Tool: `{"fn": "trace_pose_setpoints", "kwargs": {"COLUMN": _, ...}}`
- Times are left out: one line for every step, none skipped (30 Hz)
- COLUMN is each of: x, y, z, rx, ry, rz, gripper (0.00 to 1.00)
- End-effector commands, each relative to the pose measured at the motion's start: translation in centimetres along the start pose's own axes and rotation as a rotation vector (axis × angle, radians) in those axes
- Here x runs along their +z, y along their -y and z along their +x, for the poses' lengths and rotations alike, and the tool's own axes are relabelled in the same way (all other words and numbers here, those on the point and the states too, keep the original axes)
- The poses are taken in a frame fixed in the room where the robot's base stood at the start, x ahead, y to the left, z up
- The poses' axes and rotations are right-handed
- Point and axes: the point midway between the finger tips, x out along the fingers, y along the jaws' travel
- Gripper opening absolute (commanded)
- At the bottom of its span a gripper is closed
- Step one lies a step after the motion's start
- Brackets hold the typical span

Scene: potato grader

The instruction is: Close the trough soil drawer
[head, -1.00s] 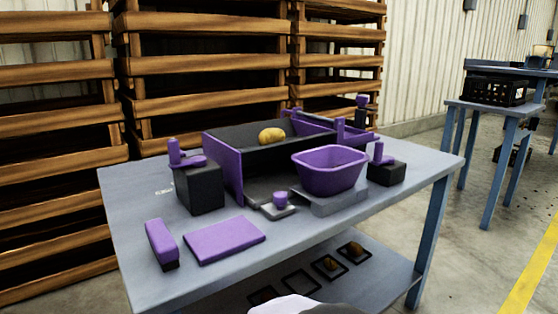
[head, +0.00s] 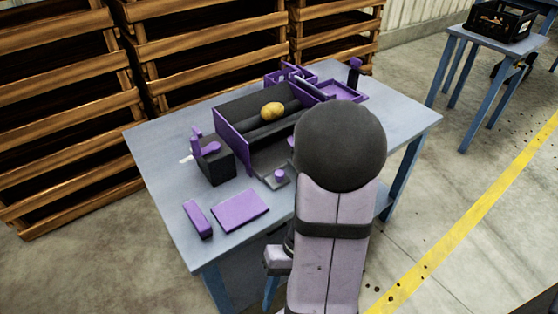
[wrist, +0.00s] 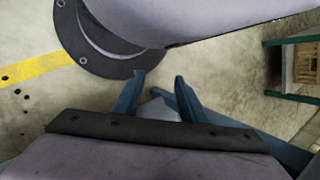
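The dark trough (head: 226,128) with purple end walls stands on the grey-blue table, with a yellow potato (head: 272,111) in it. At its front is a low dark grey part, perhaps the soil drawer, with a purple knob (head: 279,175) near its front edge. My arm hides the area right of the knob, and I cannot tell how far the drawer stands out. My gripper (wrist: 158,82) shows in the wrist view as two dark blue fingers, apart, nothing clearly held. It points toward the floor, away from the trough.
A dark block with a purple handle (head: 214,158) stands left of the trough. A purple flat pad (head: 240,210) and a purple upright block (head: 197,219) lie at the table's front left. Wooden crates (head: 60,110) stack behind. A black crate (head: 499,19) sits on another table.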

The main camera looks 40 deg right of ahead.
Motion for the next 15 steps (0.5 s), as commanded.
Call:
{"fn": "trace_pose_setpoints", "kwargs": {"x": 0.9, "y": 1.1, "z": -2.9, "rx": 0.008, "ry": -0.001, "rz": -0.007, "gripper": 0.38}}
{"fn": "trace_pose_setpoints", "kwargs": {"x": 1.2, "y": 1.4, "z": -3.7, "rx": 0.014, "ry": -0.002, "rz": -0.011, "gripper": 0.38}}
{"fn": "trace_pose_setpoints", "kwargs": {"x": 1.5, "y": 1.9, "z": -4.9, "rx": 0.022, "ry": -0.003, "rz": -0.016, "gripper": 0.38}}
{"fn": "trace_pose_setpoints", "kwargs": {"x": 1.7, "y": 2.2, "z": -5.7, "rx": 0.027, "ry": -0.004, "rz": -0.020, "gripper": 0.38}}
{"fn": "trace_pose_setpoints", "kwargs": {"x": 1.9, "y": 2.6, "z": -6.5, "rx": 0.034, "ry": -0.005, "rz": -0.025, "gripper": 0.38}}
{"fn": "trace_pose_setpoints", "kwargs": {"x": 2.2, "y": 3.0, "z": -7.6, "rx": 0.043, "ry": -0.006, "rz": -0.031, "gripper": 0.38}}
{"fn": "trace_pose_setpoints", "kwargs": {"x": 2.5, "y": 3.4, "z": -8.5, "rx": 0.050, "ry": -0.007, "rz": -0.035, "gripper": 0.38}}
{"fn": "trace_pose_setpoints", "kwargs": {"x": 2.7, "y": 3.7, "z": -9.3, "rx": 0.058, "ry": -0.009, "rz": -0.042, "gripper": 0.38}}
{"fn": "trace_pose_setpoints", "kwargs": {"x": 3.0, "y": 4.2, "z": -10.5, "rx": 0.068, "ry": -0.011, "rz": -0.050, "gripper": 0.38}}
{"fn": "trace_pose_setpoints", "kwargs": {"x": 3.2, "y": 4.6, "z": -11.3, "rx": 0.076, "ry": -0.013, "rz": -0.054, "gripper": 0.38}}
{"fn": "trace_pose_setpoints", "kwargs": {"x": 3.4, "y": 5.0, "z": -12.2, "rx": 0.084, "ry": -0.014, "rz": -0.060, "gripper": 0.38}}
{"fn": "trace_pose_setpoints", "kwargs": {"x": 3.7, "y": 5.5, "z": -13.3, "rx": 0.094, "ry": -0.016, "rz": -0.068, "gripper": 0.38}}
{"fn": "trace_pose_setpoints", "kwargs": {"x": 3.9, "y": 5.8, "z": -14.2, "rx": 0.101, "ry": -0.019, "rz": -0.073, "gripper": 0.38}}
{"fn": "trace_pose_setpoints", "kwargs": {"x": 4.1, "y": 6.2, "z": -15.0, "rx": 0.110, "ry": -0.021, "rz": -0.079, "gripper": 0.38}}
{"fn": "trace_pose_setpoints", "kwargs": {"x": 4.4, "y": 6.7, "z": -16.2, "rx": 0.120, "ry": -0.024, "rz": -0.088, "gripper": 0.38}}
